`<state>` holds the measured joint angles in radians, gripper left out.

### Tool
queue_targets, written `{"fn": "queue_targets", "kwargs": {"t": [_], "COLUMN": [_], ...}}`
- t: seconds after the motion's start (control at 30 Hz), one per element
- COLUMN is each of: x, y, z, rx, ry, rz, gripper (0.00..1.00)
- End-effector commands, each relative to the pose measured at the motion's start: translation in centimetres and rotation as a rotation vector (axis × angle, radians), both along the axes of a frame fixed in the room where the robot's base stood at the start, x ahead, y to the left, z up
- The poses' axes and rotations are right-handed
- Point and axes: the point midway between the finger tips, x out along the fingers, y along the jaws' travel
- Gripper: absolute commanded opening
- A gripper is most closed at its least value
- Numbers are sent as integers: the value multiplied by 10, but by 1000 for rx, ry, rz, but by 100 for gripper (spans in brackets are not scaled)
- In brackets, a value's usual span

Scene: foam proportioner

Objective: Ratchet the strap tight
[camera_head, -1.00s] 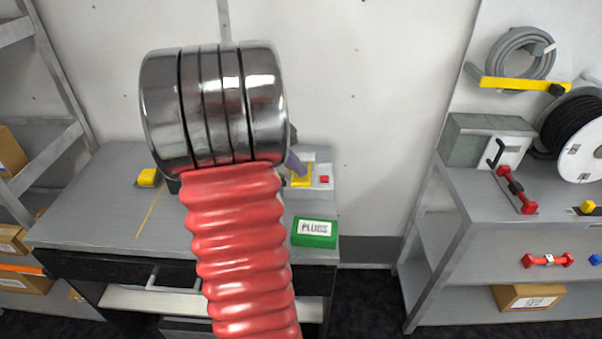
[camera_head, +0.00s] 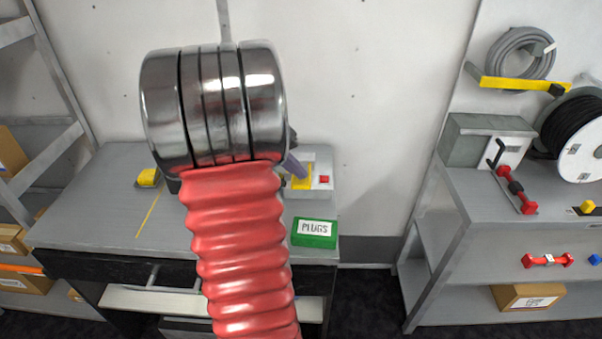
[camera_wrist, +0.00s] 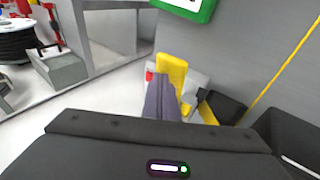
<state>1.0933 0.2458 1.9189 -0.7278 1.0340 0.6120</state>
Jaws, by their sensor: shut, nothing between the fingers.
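A yellow upright piece, perhaps the ratchet's handle (camera_head: 302,178), stands on a grey base with a small red part on the bench. It also shows in the wrist view (camera_wrist: 176,68). My gripper (camera_wrist: 160,98) is shut and empty, its grey-purple fingers right beside the yellow piece; I cannot tell whether they touch. In the head view only a fingertip of my gripper (camera_head: 296,167) shows past my arm. A thin yellow line, perhaps the strap (camera_head: 149,213), runs along the bench top; I cannot see it join the yellow piece. My arm hides the middle of the bench.
A green PLUGS box (camera_head: 315,233) sits at the bench's right front. A shelf unit (camera_head: 455,205) on the right holds a grey case and a black cable reel (camera_head: 572,128). Floor lies open between bench and shelf.

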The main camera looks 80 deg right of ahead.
Motion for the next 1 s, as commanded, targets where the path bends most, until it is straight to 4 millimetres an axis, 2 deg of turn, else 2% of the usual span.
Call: {"fn": "queue_targets", "kwargs": {"t": [1.0], "x": [-1], "y": [4], "z": [-9], "rx": [2], "ry": [0], "rz": [-1], "gripper": [0]}}
